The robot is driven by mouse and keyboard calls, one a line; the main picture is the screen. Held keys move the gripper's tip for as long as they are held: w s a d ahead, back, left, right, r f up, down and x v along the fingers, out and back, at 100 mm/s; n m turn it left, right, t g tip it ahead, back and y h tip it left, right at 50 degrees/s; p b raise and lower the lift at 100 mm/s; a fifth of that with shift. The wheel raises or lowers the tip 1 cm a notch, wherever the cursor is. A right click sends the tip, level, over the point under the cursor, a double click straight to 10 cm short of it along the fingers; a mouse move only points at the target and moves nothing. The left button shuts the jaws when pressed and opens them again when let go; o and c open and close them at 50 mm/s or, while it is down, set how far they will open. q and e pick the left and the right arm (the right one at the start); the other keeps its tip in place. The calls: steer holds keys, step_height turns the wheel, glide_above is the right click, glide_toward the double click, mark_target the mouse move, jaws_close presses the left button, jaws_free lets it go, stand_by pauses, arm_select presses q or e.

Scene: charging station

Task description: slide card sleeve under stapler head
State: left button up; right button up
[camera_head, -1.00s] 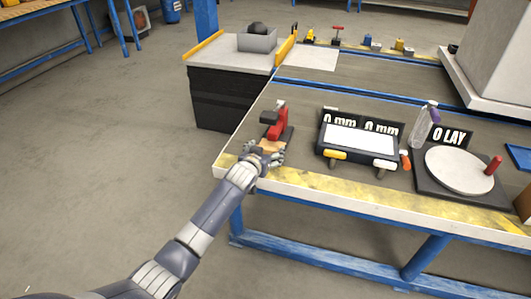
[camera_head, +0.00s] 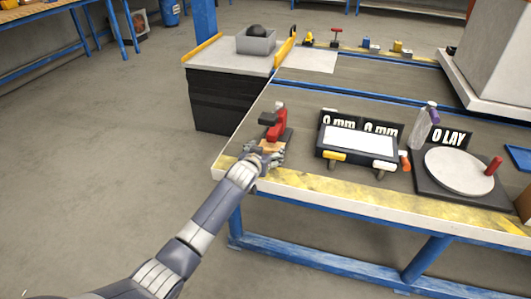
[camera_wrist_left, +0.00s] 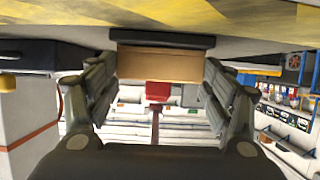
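The red stapler (camera_head: 278,126) with a dark base stands near the left front corner of the bench. The tan card sleeve (camera_head: 268,147) is at the stapler's near side, partly hidden by my left gripper (camera_head: 264,157). In the left wrist view the card sleeve (camera_wrist_left: 158,65) spans the gap between the two fingers of my left gripper (camera_wrist_left: 158,85), which touch its side edges. Part of the red stapler (camera_wrist_left: 157,91) shows beyond it. I cannot tell whether the sleeve's far edge is under the stapler head. My right gripper is not in view.
Right of the stapler stands a dark device with a white panel (camera_head: 358,142) and display signs. Farther right are a spray bottle (camera_head: 422,128) and a round turntable (camera_head: 459,169). The bench's yellow front edge (camera_head: 340,190) runs below my left gripper. Bare bench lies behind the stapler.

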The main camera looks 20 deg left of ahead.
arm_select(q)
steer(key=o, duration=0.5)
steer(key=shift+v, duration=6)
